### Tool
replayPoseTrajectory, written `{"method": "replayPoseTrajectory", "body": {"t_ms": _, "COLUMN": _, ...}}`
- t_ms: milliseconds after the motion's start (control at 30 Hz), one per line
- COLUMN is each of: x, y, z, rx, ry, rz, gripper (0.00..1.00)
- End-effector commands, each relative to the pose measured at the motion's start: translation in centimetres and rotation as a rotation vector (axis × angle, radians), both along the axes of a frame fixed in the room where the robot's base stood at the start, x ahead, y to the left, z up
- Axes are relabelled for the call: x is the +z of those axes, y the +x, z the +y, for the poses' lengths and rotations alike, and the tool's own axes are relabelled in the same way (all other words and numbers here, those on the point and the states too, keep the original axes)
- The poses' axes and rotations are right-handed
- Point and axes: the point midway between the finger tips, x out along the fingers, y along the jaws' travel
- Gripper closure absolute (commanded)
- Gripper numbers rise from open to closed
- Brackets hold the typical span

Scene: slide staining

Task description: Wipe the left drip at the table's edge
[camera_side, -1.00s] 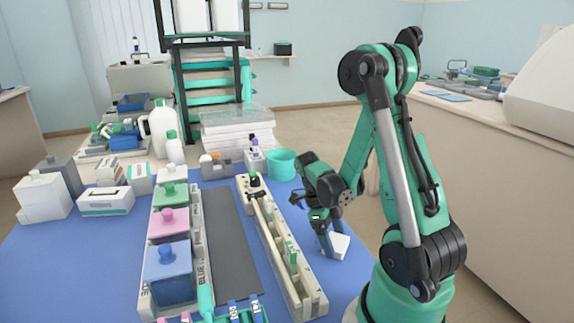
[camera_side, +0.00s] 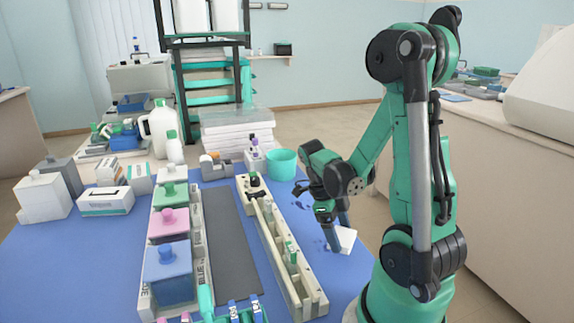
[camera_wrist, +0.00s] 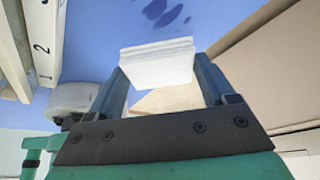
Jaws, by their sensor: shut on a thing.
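My gripper (camera_side: 339,240) is shut on a folded white wipe (camera_side: 347,238), low over the blue table near its right edge. In the wrist view the wipe (camera_wrist: 158,62) sits between the two blue-grey fingers of my gripper (camera_wrist: 160,78). Dark blue drip spots (camera_wrist: 168,16) lie on the blue surface beyond the wipe, apart from it in that picture. In the side view a dark spot (camera_side: 300,188) shows left of my gripper, and fainter marks (camera_side: 323,245) show beside the fingers. I cannot tell whether the wipe touches the table.
A long cream slide rack (camera_side: 280,250) stands left of my gripper. A teal cup (camera_side: 282,164) stands behind. Staining jars, the blue one (camera_side: 168,273) nearest, stand further left beside a grey mat (camera_side: 232,245). The blue table is bare between rack and gripper.

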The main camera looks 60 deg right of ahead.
Motion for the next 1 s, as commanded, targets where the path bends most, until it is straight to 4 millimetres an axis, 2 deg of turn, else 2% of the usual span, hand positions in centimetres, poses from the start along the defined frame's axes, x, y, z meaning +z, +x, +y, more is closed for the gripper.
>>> {"method": "replayPoseTrajectory", "body": {"t_ms": 500, "x": 4.5, "y": 0.0, "z": 0.0, "rx": 0.000, "ry": 0.000, "rz": 0.000, "gripper": 0.66}}
{"method": "replayPoseTrajectory", "body": {"t_ms": 1000, "x": 5.3, "y": 0.0, "z": -0.1, "rx": 0.000, "ry": 0.000, "rz": 0.000, "gripper": 0.66}}
